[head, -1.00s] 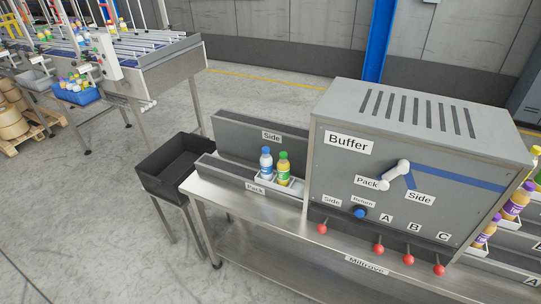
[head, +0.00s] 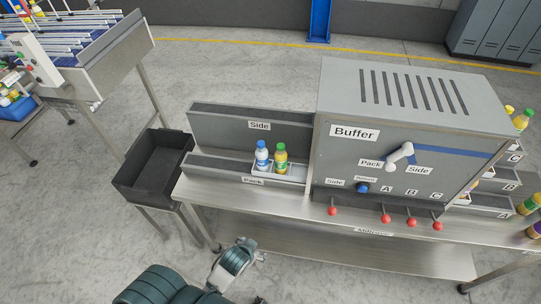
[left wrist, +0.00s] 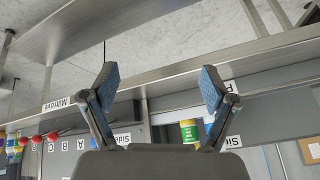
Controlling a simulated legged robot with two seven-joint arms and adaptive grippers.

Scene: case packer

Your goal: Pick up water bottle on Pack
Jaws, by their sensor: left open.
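The water bottle (head: 262,158), white with a blue cap, stands upright in the white end of the Pack lane (head: 225,172). A yellow bottle with a green cap (head: 281,160) stands close on its right. My left gripper (head: 257,276) is low in front of the table, below and apart from the bottles. In the left wrist view, which looks upside down, the open gripper (left wrist: 159,82) has nothing between its fingers. The yellow bottle (left wrist: 189,132) shows beyond the fingers, with the water bottle (left wrist: 208,124) partly hidden by one finger. My right gripper is not in view.
The grey Buffer box (head: 340,165) stands right of the bottles, with red-knobbed levers along its front. The higher Side lane (head: 215,128) runs behind the Pack lane. A black bin (head: 128,178) stands left of the table. The table's front edge (head: 300,217) lies between gripper and bottles.

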